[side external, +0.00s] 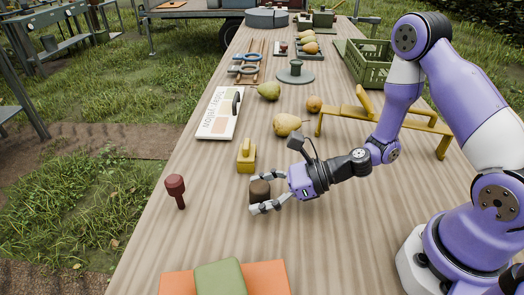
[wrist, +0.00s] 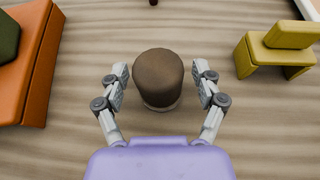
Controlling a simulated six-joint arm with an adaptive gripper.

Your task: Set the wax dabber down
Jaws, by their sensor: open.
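A brown round-topped piece with a pale lower edge, which I take to be the wax dabber (side external: 261,189), stands upright on the wooden table. My gripper (side external: 254,194) is low over the table with its fingers open, one on each side of it. In the wrist view the dabber (wrist: 158,72) sits between the fingertips of my gripper (wrist: 160,82), with a gap on both sides. Its underside is hidden, but it appears to rest on the table.
A yellow handled block (side external: 246,160) stands just behind the dabber. A dark red knobbed piece (side external: 176,188) stands near the left edge. An orange and green item (side external: 270,277) lies at the front. Pears (side external: 287,125), a board (side external: 219,116) and a yellow stand (side external: 382,118) are farther back.

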